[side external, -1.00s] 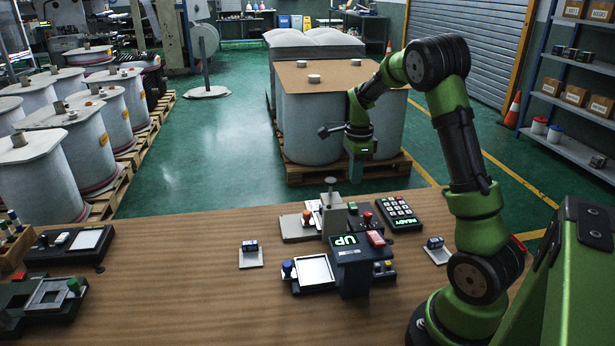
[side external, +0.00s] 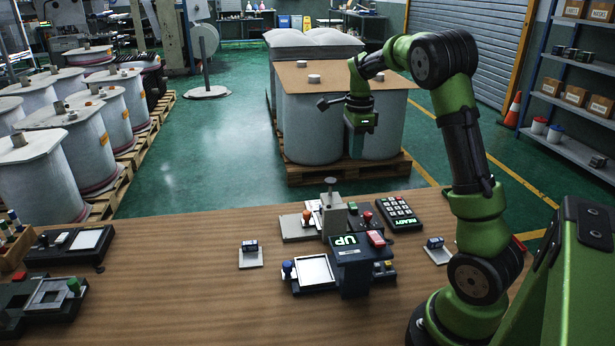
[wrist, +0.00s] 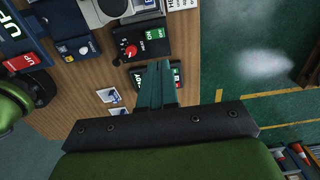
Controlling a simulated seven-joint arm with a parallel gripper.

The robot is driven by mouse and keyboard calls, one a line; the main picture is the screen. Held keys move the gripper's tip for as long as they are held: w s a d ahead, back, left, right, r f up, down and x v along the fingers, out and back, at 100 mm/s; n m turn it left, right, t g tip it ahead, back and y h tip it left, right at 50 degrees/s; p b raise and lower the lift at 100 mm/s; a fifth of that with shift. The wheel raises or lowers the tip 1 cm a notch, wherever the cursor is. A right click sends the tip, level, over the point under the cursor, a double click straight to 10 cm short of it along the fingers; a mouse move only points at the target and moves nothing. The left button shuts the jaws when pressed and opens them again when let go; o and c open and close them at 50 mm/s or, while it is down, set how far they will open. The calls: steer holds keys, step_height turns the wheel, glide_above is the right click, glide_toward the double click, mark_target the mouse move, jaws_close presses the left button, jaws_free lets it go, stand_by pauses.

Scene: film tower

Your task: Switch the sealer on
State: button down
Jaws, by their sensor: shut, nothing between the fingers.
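My gripper (side external: 357,148) is up in the air beyond the bench's far edge, above the devices. In the wrist view its teal fingers (wrist: 155,85) are together and empty, overlapping the keypad box in the picture. A dark box with a red knob (wrist: 130,50) and a green lit "ON" panel (wrist: 152,34) lies just beyond the fingers. In the side view a red knob (side external: 367,217) stands beside the grey press (side external: 330,215). I cannot tell for certain which device is the sealer.
A keypad box (side external: 398,213) reading "READY" lies at the right, partly hidden in the wrist view. A dark box (side external: 354,268) with a green "UP" display and red button stands in front of the press.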

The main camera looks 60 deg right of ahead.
mark_target(352, 203)
step_height(352, 203, down, 14)
stand_by(0.7)
steer(key=shift+d+f, duration=0.1)
steer(key=shift+f, duration=0.1)
stand_by(0.4)
steer(key=shift+s+a+r, duration=0.2)
steer(key=shift+s+a, duration=0.35)
steer(key=shift+a, duration=0.05)
